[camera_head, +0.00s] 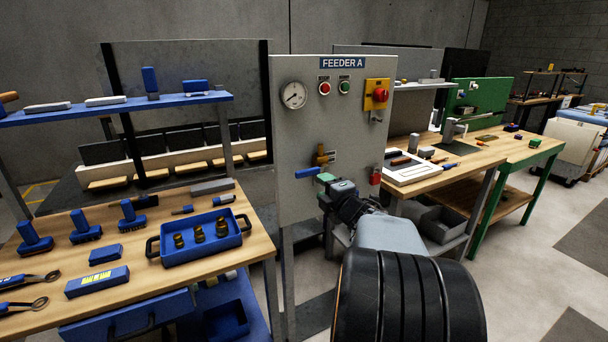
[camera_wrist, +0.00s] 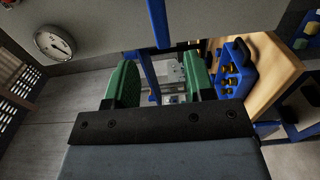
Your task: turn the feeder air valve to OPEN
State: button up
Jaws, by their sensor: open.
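The feeder air valve has a brass body (camera_head: 321,156) on the grey FEEDER A panel (camera_head: 290,130). Its blue lever (camera_head: 307,173) lies nearly level and points left, in front of the panel. The small label beside the valve is too small to read. My gripper (camera_head: 326,180) is just right of and slightly below the lever, with green pads. In the wrist view my gripper (camera_wrist: 160,84) is open, its pads apart and nothing held. A blue bar at the top there looks like the lever (camera_wrist: 159,22); I cannot tell whether the pads touch it.
The panel also carries a gauge (camera_head: 293,95), red and green buttons, a red emergency stop (camera_head: 380,94) and a red padlock (camera_head: 376,176). A workbench (camera_head: 60,225) with a blue tray (camera_head: 170,255) stands left. Another bench stands right; open floor lies at far right.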

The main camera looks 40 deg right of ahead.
aim_at(308, 174)
jog(key=w, duration=0.4)
jog(key=w+d, duration=0.1)
jog(key=w, duration=0.7)
jog(key=shift+d+p, duration=0.3)
jog(key=shift+p, duration=0.05)
grip_shut()
